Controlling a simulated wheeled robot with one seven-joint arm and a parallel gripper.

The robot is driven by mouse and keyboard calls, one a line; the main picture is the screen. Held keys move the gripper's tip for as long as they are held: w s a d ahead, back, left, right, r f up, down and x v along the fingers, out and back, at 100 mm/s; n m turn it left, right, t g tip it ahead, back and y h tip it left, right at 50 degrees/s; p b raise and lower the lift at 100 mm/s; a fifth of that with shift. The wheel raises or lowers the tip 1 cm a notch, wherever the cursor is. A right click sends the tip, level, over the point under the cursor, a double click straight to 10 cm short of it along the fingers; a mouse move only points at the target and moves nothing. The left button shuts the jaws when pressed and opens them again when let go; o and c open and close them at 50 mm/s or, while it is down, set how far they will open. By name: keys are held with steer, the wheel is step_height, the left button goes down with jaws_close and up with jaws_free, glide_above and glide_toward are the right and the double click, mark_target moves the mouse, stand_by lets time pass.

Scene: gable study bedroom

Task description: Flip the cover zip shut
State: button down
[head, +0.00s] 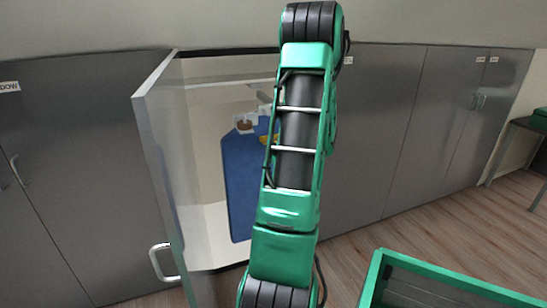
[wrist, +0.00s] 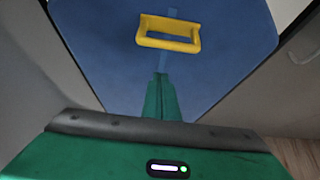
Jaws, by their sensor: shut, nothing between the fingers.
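The blue cover (head: 238,185) hangs inside the open cupboard, partly hidden behind my arm in the head view. The cover (wrist: 95,55) fills much of the wrist view. A yellow loop-shaped handle (wrist: 168,44) is on its front, with a lighter blue strip running above and below it. A small part of the yellow handle (head: 264,138) also shows beside my arm in the head view. My gripper (wrist: 160,75) is shut and empty, its green fingers below the handle in the picture and apart from it. Whether the fingertips touch the cover I cannot tell.
The cupboard door (head: 160,160) stands open on the left, with a handle (head: 163,263) low on it. Closed grey cupboards flank the opening. A green-rimmed bin (head: 450,282) stands at lower right. Wooden floor (head: 440,235) is clear at right.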

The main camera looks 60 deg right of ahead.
steer(key=v, duration=1)
stand_by(0.4)
